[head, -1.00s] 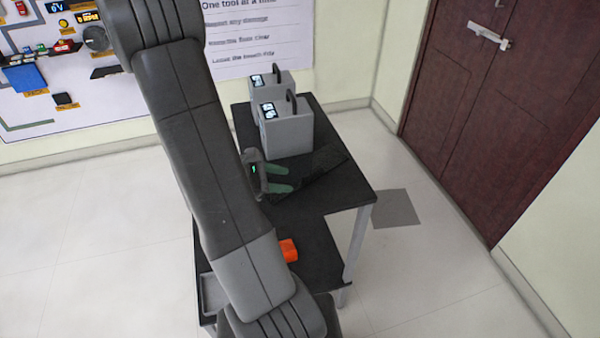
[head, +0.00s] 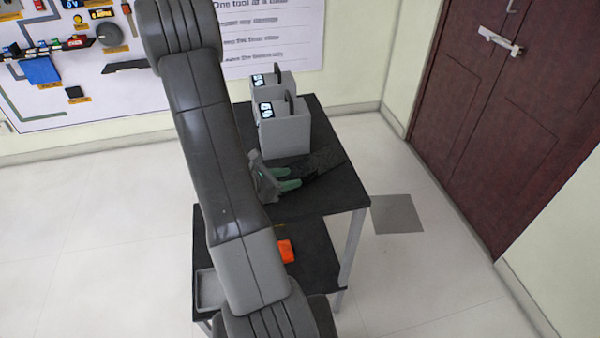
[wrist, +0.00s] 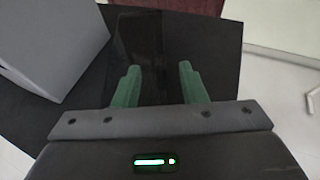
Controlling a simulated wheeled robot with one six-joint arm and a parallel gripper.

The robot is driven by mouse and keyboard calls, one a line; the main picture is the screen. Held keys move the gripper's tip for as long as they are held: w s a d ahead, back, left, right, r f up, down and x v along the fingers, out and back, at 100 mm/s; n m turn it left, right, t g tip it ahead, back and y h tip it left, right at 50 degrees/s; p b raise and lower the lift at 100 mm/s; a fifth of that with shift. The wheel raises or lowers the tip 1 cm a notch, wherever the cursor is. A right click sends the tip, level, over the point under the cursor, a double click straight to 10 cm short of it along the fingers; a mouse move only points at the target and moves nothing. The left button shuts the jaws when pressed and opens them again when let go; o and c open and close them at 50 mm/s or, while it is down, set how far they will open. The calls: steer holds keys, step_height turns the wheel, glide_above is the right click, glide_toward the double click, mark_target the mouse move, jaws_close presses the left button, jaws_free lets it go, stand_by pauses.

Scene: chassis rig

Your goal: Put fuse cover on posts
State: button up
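My gripper (head: 291,180) is over the upper black table top, with its two green fingers apart. It also shows in the wrist view (wrist: 160,88), fingers spread, with nothing clearly held between them. A dark, glossy flat patch (wrist: 138,38) lies beyond the fingertips there. In the head view a dark textured strip (head: 322,160) lies on the table just past the fingers. I cannot tell whether either is the fuse cover. I cannot make out a fuse cover or posts for certain. My arm hides part of the table and wall.
Two grey boxes with dark handles, a near one (head: 284,132) and a far one (head: 287,80), stand behind my gripper. An orange object (head: 286,251) and a grey tray (head: 209,290) are on the lower shelf. A tool board (head: 50,60) hangs on the left wall.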

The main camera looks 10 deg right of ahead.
mark_target(301, 176)
steer(key=shift+p+x, duration=0.7)
steer(key=shift+x, duration=2.3)
steer(key=shift+r, duration=0.1)
jaws_close()
